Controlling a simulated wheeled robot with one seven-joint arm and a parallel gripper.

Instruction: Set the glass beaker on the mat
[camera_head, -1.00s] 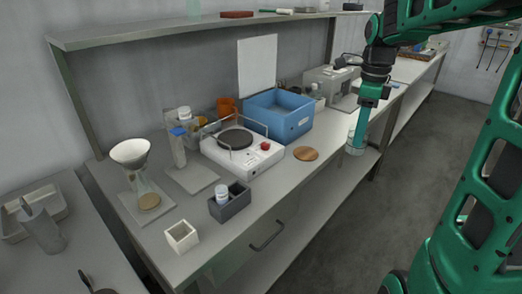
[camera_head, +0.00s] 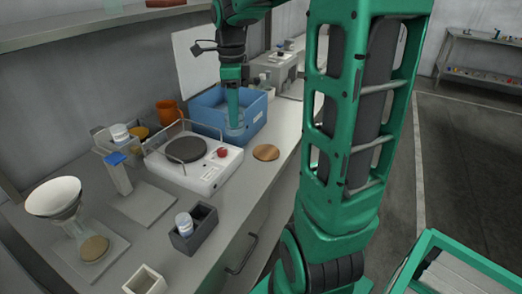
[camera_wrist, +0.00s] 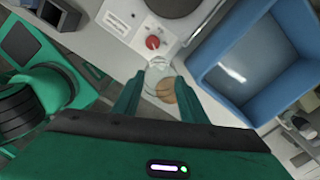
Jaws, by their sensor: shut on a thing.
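The clear glass beaker (camera_head: 236,132) hangs from my gripper (camera_head: 233,122), which is shut on it. In the head view it overlaps the blue bin's front wall, left of the round brown mat (camera_head: 266,152). The mat lies flat and bare on the bench, right of the hotplate. In the wrist view the beaker (camera_wrist: 158,70) shows between the fingertips of my gripper (camera_wrist: 158,98), and part of the brown mat (camera_wrist: 172,92) shows beyond or through the glass. The beaker's height above the bench is hard to tell.
The white hotplate (camera_head: 210,172) with a red knob and wire rail stands left of the mat. The blue bin (camera_head: 252,112) is behind it. A dark grey two-cell holder (camera_head: 197,236) and a white box (camera_head: 145,280) stand nearer. The bench's front edge runs close to the mat.

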